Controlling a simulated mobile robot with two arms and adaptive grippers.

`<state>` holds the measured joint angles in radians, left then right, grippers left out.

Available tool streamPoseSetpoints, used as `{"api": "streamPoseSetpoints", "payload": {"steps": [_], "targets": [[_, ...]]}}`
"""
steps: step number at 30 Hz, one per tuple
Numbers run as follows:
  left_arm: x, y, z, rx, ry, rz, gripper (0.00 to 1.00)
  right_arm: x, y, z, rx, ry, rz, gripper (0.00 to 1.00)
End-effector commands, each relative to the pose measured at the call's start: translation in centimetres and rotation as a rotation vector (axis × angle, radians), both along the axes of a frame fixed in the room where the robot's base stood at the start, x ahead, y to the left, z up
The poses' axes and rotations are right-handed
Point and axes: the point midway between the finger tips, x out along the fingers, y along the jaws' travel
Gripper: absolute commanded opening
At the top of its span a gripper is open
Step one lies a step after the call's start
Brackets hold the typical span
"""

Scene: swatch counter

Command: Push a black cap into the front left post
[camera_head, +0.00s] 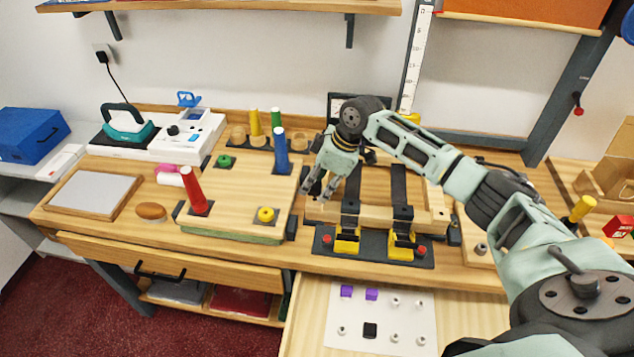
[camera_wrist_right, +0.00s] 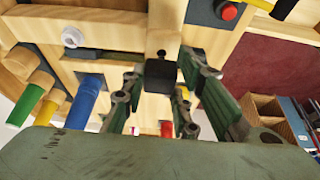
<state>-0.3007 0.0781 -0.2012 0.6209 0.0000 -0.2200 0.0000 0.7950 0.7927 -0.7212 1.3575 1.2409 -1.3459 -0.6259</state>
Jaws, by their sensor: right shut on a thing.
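My right gripper (camera_head: 316,192) hangs over the left end of the wooden frame (camera_head: 432,222), fingers pointing down. In the right wrist view its fingers (camera_wrist_right: 160,88) are shut on a small black cap (camera_wrist_right: 160,74). The cap lies close to a pale wooden beam (camera_wrist_right: 164,30) there. I cannot make out the front left post clearly; the gripper covers that corner. Whether the cap touches the wood cannot be told. My left gripper is not in view.
Dark straps cross the frame to yellow clamps (camera_head: 347,243) with red tips. At left, a wooden board (camera_head: 235,205) carries a red peg (camera_head: 193,188) and a blue peg (camera_head: 281,150). An open drawer in front holds a white sheet (camera_head: 385,300) with small parts and a black piece (camera_head: 370,330).

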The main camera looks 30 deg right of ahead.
Motion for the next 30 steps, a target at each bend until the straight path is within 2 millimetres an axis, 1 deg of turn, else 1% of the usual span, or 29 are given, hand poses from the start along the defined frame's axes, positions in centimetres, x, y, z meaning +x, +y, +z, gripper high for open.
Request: {"api": "streamPoseSetpoints", "payload": {"steps": [7,14,30], "targets": [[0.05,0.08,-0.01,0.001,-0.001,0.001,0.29,0.00,0.01,-0.05,0.000,0.000,0.000,0.13],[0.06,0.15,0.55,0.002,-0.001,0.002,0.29,-0.03,0.04,-0.27,0.000,0.001,0.001,0.13],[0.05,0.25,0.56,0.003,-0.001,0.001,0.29,-0.01,0.06,-0.81,0.000,0.001,0.000,0.13]]}}
